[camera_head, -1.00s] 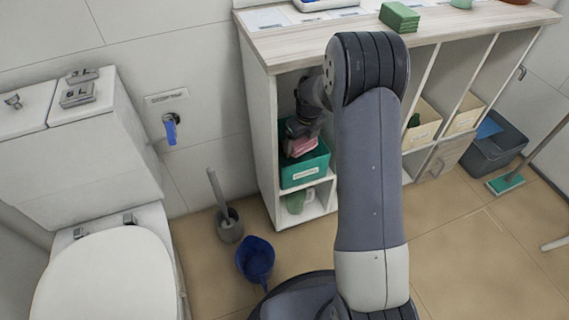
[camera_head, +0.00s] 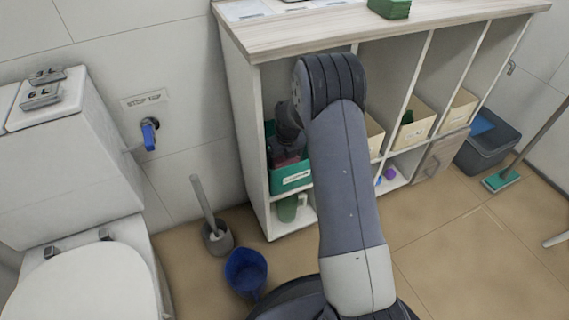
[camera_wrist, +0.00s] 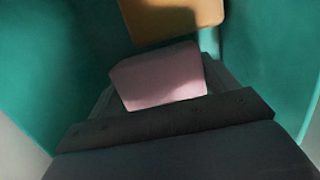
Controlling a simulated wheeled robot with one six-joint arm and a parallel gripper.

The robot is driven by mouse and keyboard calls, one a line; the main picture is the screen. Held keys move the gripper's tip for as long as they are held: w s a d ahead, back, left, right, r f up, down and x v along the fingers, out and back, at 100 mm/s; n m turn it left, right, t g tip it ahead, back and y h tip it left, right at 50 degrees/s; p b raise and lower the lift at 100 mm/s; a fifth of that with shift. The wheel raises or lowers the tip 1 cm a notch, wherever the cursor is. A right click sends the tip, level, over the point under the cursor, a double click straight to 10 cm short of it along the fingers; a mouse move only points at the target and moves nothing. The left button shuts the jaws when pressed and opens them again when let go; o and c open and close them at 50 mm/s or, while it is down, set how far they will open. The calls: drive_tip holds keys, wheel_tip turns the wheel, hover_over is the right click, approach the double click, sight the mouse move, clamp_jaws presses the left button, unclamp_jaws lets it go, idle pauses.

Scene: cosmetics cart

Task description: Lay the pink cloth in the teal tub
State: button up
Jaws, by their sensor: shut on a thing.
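The teal tub (camera_head: 291,180) sits in the left upper compartment of the shelf unit. My gripper (camera_wrist: 160,85) is down inside it, with teal walls (camera_wrist: 60,75) on both sides in the wrist view. It is shut on the pink cloth (camera_wrist: 158,78), which looks like a folded block between the fingers. A yellow-orange thing (camera_wrist: 172,18) lies just beyond the cloth in the tub. In the head view my arm hides part of the tub, and the cloth shows only as a dim patch. I cannot tell whether the cloth touches the tub's floor.
The wooden shelf top (camera_head: 380,30) is close above my wrist, and the shelf's left side panel (camera_head: 243,130) is beside it. A green mug (camera_head: 289,208) stands in the compartment below. A blue bucket (camera_head: 246,272) and toilet brush (camera_head: 215,237) stand on the floor.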

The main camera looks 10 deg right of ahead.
drive_tip(key=shift+f, duration=0.75)
drive_tip(key=shift+f, duration=0.1)
drive_tip(key=o, duration=1)
drive_tip(key=r+p, duration=0.1)
drive_tip(key=r, duration=0.3)
drive_tip(key=s+r+p, duration=0.1)
drive_tip(key=r, duration=0.3)
drive_tip(key=r+p, duration=0.2)
drive_tip(key=r, duration=0.2)
drive_tip(key=shift+s+d+r, duration=0.1)
drive_tip(key=shift+s+d, duration=0.1)
drive_tip(key=shift+s, duration=0.2)
drive_tip(key=shift+f, duration=0.2)
